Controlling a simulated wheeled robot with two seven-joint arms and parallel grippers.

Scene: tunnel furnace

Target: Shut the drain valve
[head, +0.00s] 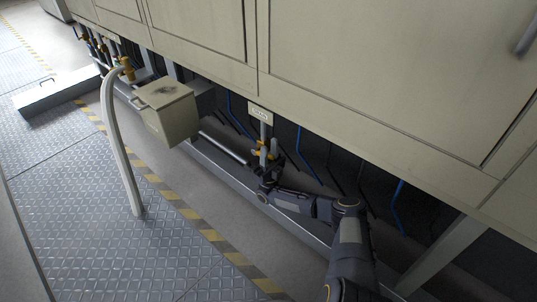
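The drain valve (264,153) is a small brass-yellow fitting on a vertical grey pipe under the furnace housing, near the middle of the head view. A small label plate (260,114) hangs above it. My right arm reaches in from the lower right, and my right gripper (271,167) is right at the valve. Its dark fingers overlap the lower part of the fitting and partly hide it. The fingers are too small and dark to show whether they are open, shut or touching the handle. My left gripper is not in view.
A beige box (167,110) with a handle stands left of the valve. Beige furnace panels (380,70) overhang the valve. Blue tubes (301,150) hang behind. The plated floor (110,235) is clear.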

